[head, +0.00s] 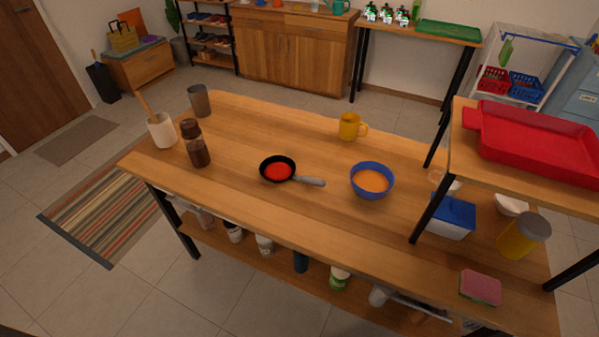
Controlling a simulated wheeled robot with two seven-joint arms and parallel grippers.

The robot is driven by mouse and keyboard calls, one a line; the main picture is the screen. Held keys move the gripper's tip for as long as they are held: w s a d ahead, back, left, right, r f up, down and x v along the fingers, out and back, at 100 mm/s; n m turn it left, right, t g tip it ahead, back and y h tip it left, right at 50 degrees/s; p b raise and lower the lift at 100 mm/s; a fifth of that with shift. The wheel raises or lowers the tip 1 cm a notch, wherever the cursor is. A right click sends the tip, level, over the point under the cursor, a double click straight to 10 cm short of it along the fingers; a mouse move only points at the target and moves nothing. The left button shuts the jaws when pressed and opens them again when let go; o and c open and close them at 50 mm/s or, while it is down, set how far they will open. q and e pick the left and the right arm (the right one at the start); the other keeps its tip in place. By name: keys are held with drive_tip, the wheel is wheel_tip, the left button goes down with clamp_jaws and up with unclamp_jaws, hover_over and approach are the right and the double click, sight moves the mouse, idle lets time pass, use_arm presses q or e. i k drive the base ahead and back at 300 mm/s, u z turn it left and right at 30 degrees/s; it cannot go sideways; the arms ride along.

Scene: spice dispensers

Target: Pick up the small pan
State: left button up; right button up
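The small pan (264,175) is black with a red inside and a grey handle (312,182) that points to the right. It sits upright on the wooden table (230,120), near the middle. Neither of my grippers shows in the head view.
A blue bowl (359,190) with orange contents stands just right of the handle. A yellow mug (350,127) is behind. A brown bottle (198,152), white crock (161,133) and grey cup (199,100) stand left. A raised shelf with a red tray (480,132) is at right.

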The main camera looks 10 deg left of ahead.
sight(275, 168)
drive_tip(key=k, duration=1.15)
drive_tip(key=z, duration=0.75)
drive_tip(key=i, duration=1.3)
drive_tip(key=u, duration=0.9)
